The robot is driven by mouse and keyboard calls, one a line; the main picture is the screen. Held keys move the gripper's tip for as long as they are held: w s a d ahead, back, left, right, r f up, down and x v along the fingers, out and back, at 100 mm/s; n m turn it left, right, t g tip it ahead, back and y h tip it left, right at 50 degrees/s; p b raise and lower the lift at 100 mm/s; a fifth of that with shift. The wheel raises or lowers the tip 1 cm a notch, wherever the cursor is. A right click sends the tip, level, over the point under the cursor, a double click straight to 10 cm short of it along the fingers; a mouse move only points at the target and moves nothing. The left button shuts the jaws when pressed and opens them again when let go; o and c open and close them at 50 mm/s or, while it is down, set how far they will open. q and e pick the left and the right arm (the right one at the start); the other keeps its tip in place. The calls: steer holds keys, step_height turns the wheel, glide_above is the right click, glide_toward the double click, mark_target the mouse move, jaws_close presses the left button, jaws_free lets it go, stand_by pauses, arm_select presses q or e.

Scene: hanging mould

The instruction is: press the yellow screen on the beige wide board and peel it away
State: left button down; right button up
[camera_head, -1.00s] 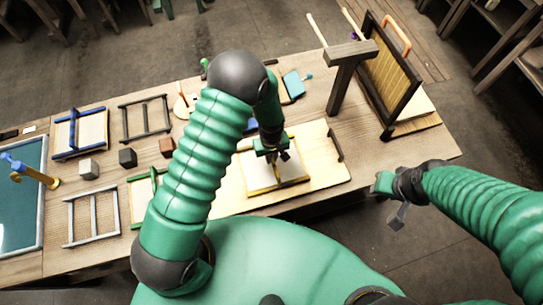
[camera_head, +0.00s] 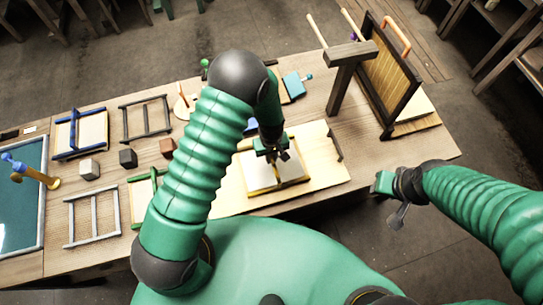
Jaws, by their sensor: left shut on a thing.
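The yellow screen (camera_head: 291,176), a pale sheet with a yellow edge, lies flat on the beige wide board (camera_head: 325,165) at the table's front middle. My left gripper (camera_head: 278,160) is over the screen's middle and shut on what looks like a yellow part of it; the arm and fingers hide the exact grip. I cannot tell whether the screen is pressed flat or slightly raised. My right gripper (camera_head: 388,200) hangs off the table's front edge, right of the board, away from the screen; its jaw opening is unclear.
A dark-framed mesh panel (camera_head: 390,75) with an orange handle stands at the right by a wooden post (camera_head: 342,85). Frames, small blocks and a teal vat (camera_head: 22,210) fill the left. Bare table lies right of the board.

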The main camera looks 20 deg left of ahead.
arm_select(q)
steer(key=shift+r+p, duration=3.5)
steer(key=shift+r, duration=1.15)
steer(key=shift+f, duration=0.1)
